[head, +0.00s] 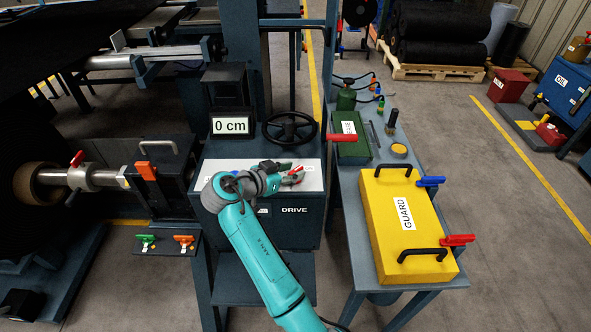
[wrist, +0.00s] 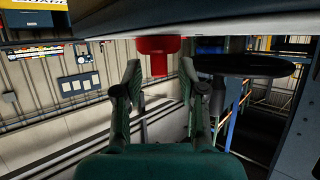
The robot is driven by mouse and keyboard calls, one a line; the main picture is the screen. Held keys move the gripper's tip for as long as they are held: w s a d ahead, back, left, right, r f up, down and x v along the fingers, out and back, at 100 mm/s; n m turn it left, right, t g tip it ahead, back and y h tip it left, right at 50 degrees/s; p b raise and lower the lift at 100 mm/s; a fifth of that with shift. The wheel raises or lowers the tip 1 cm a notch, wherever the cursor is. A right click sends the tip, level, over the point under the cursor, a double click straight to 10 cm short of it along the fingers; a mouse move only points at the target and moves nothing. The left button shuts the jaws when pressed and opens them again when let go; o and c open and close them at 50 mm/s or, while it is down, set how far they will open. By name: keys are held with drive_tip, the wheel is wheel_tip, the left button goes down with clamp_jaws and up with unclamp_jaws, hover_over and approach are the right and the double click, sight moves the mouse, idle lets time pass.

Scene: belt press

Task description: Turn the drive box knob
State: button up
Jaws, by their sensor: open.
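The drive box (head: 290,232) is a dark blue cabinet labelled DRIVE, with a pale top panel, in the middle of the head view. A red knob (wrist: 157,55) sticks out from the panel in the wrist view. My gripper (wrist: 160,68) is open, with one finger on each side of the knob and visible gaps to it. In the head view my gripper (head: 290,175) is over the panel, and my wrist and fingers hide part of the panel top. Small red parts show by the fingers there, but I cannot tell which is the knob.
A black handwheel (head: 291,128) and a display reading 0 cm (head: 230,126) stand behind the panel. To the right, a bench (head: 360,255) carries a yellow guard (head: 388,237) with black handles and a green case (head: 351,149). A roller shaft (head: 95,178) is at left.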

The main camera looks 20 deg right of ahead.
drive_tip(key=shift+x, duration=1)
clamp_jaws()
